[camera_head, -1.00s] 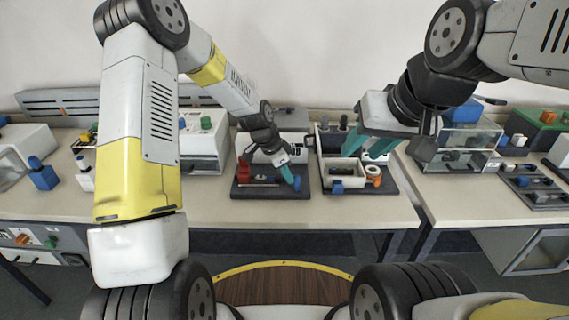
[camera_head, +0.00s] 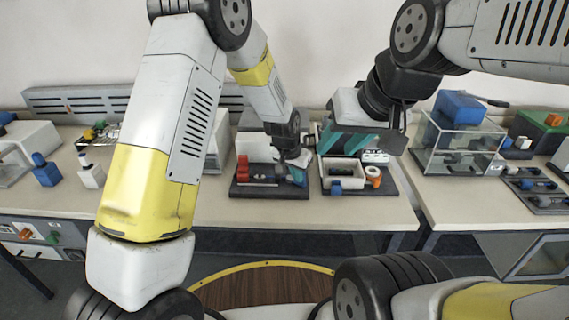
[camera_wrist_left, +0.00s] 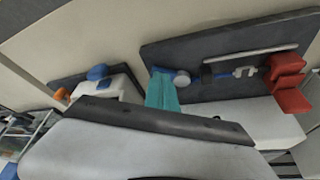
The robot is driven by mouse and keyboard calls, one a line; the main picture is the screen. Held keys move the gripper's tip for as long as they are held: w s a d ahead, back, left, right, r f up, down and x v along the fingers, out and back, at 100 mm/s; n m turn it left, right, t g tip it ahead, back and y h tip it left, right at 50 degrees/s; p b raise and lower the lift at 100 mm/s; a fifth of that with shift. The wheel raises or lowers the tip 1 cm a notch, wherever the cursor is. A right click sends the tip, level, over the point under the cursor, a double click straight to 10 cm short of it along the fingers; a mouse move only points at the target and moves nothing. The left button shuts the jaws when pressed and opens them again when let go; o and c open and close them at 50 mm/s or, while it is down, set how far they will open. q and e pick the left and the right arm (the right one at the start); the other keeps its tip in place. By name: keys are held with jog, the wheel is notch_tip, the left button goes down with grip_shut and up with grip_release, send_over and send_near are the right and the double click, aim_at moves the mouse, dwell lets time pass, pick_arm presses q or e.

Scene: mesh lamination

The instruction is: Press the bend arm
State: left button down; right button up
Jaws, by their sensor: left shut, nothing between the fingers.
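The bending fixture is a dark base plate (camera_head: 250,191) with red blocks (camera_head: 242,168) at its left and a thin pale bar. In the left wrist view it shows the red blocks (camera_wrist_left: 289,85), the bar (camera_wrist_left: 250,54) and a blue part with a grey round end (camera_wrist_left: 181,77), probably the bend arm. My left gripper (camera_head: 301,176) is low at the plate's right end. Its shut teal fingers (camera_wrist_left: 162,92) are beside the blue part; I cannot tell whether they touch. My right gripper (camera_head: 350,142) is above the neighbouring plate; its finger gap is unclear.
A clear case (camera_head: 432,150) stands to the right. White machines stand behind. The table's front strip (camera_head: 300,212) is clear.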

aim_at(304, 185)
pick_arm(q)
jog(key=d+n, duration=0.1)
jog(key=n, duration=0.1)
jog(key=w+d+n+y, duration=0.1)
jog(key=n, duration=0.1)
jog(key=shift+d+n+t+y, duration=0.1)
jog(key=shift+n+t+y, duration=0.2)
jog(key=shift+n, duration=0.1)
jog(key=shift+w, duration=0.2)
jog(key=shift+w+d, duration=0.1)
jog(key=shift+d, duration=0.05)
jog(key=shift+w+d, duration=0.1)
dwell(0.3)
